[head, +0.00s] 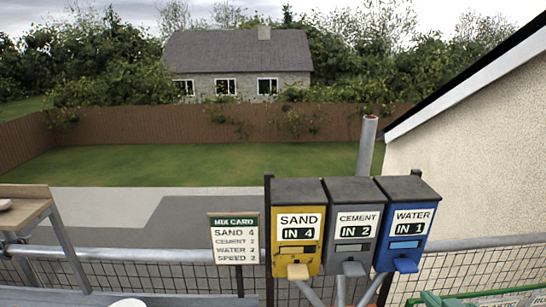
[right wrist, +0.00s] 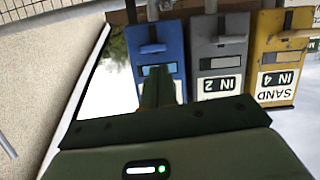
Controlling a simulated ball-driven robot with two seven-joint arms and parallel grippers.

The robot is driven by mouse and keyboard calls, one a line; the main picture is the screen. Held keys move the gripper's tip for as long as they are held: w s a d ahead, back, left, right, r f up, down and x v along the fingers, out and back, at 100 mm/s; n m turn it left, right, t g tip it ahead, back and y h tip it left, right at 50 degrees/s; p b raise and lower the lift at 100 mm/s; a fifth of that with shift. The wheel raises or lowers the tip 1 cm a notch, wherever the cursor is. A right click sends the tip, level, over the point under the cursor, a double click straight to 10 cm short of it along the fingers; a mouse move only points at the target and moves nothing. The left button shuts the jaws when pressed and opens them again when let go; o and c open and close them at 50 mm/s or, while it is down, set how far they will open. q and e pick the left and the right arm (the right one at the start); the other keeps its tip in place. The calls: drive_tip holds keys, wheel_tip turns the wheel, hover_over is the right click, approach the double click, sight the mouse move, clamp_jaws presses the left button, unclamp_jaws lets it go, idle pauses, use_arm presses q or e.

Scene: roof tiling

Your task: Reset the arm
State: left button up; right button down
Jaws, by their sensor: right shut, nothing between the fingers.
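My right gripper (right wrist: 157,88) shows in the right wrist view with its narrow green fingers together and empty. They overlap the front of the blue water dispenser (right wrist: 146,45), which appears upside down there; whether they touch it I cannot tell. In the head view the water dispenser (head: 408,219) reads "IN 1". The grey cement dispenser (head: 352,218) reads "IN 2", and the yellow sand dispenser (head: 297,221) reads "IN 4". I cannot make out the right gripper clearly in the head view. My left gripper is not in view.
A mix card (head: 234,238) left of the dispensers lists sand 4, cement 2, water 2, speed 2. A railing with mesh (head: 170,255) runs across the front. A wooden-topped table (head: 22,203) stands at the left. A rendered wall (head: 470,160) rises at the right.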

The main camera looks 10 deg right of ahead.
drive_tip(key=s+a+f+n+g+h, duration=0.3)
drive_tip(key=s+a+n+g, duration=0.4)
drive_tip(key=s+a, duration=0.75)
drive_tip(key=s+a+f+g+y+b, duration=0.2)
drive_tip(key=f+b, duration=0.5)
drive_tip(key=f, duration=1.4)
drive_tip(key=s+a+f+g+y+b, duration=0.1)
drive_tip(key=s+f+b, duration=0.4)
drive_tip(key=f, duration=1.5)
drive_tip(key=s+f+m+g+y+b, duration=0.1)
drive_tip(key=s+f+b, duration=0.4)
drive_tip(key=s+f, duration=0.4)
drive_tip(key=s+f+m+g+b, duration=0.2)
drive_tip(key=s+f+b, duration=0.4)
drive_tip(key=s+f, duration=0.4)
wheel_tip(320, 180, down, 6)
drive_tip(key=shift+d+r+y, duration=0.2)
drive_tip(key=shift+d+y, duration=0.15)
drive_tip(key=shift+y, duration=0.05)
